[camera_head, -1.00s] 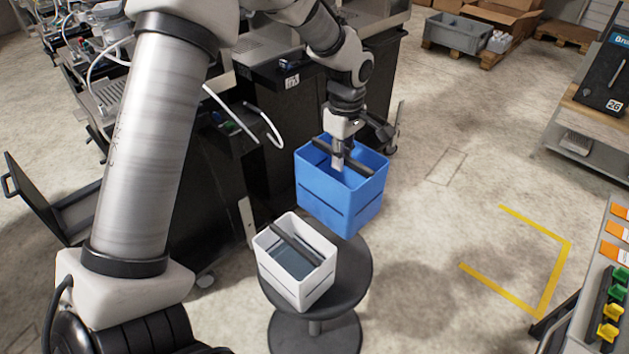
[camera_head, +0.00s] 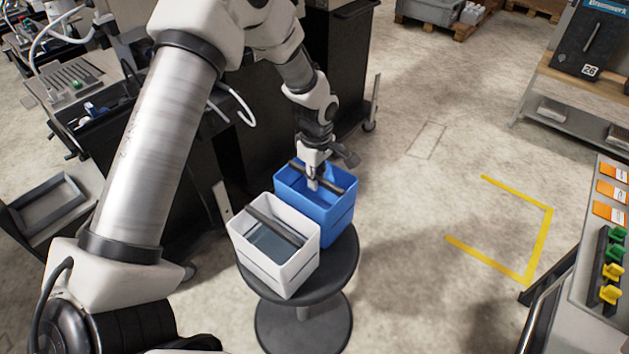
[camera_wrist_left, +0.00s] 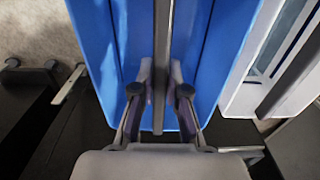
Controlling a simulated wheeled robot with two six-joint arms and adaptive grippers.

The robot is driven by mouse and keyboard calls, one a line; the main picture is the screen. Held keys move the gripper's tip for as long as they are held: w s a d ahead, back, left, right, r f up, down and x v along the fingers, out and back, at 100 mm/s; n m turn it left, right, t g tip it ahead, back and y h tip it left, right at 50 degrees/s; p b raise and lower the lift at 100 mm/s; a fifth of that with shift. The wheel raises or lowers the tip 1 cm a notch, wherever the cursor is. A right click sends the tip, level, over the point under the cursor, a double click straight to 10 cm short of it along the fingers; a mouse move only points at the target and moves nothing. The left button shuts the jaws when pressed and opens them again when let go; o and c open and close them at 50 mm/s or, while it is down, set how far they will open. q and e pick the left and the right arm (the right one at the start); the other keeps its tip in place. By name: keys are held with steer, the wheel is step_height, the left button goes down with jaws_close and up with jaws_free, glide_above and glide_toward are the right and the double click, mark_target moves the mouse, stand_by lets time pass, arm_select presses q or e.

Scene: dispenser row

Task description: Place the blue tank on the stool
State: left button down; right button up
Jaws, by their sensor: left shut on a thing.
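The blue tank (camera_head: 335,217) is an open box with a dark bar across its top. My left gripper (camera_head: 313,183) points down and is shut on that bar. The tank is over the back right part of the round dark stool (camera_head: 346,262), beside the white tank. It looks upright and at or close to the stool top; its base is partly hidden, so contact cannot be told. In the left wrist view the gripper fingers (camera_wrist_left: 160,92) close around the bar of the blue tank (camera_wrist_left: 228,45). My right gripper is not in view.
A white tank (camera_head: 281,274) with a dark bar and greyish contents stands on the front left of the stool. Dark cabinets (camera_head: 340,75) stand behind and left. The floor right of the stool is clear, with yellow marking (camera_head: 540,240). A rack (camera_head: 590,260) stands at far right.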

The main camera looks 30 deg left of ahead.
arm_select(q)
steer(key=shift+f, duration=0.9)
steer(key=c, duration=1.2)
jaws_free()
step_height(320, 180, up, 12)
steer(key=shift+r, duration=0.15)
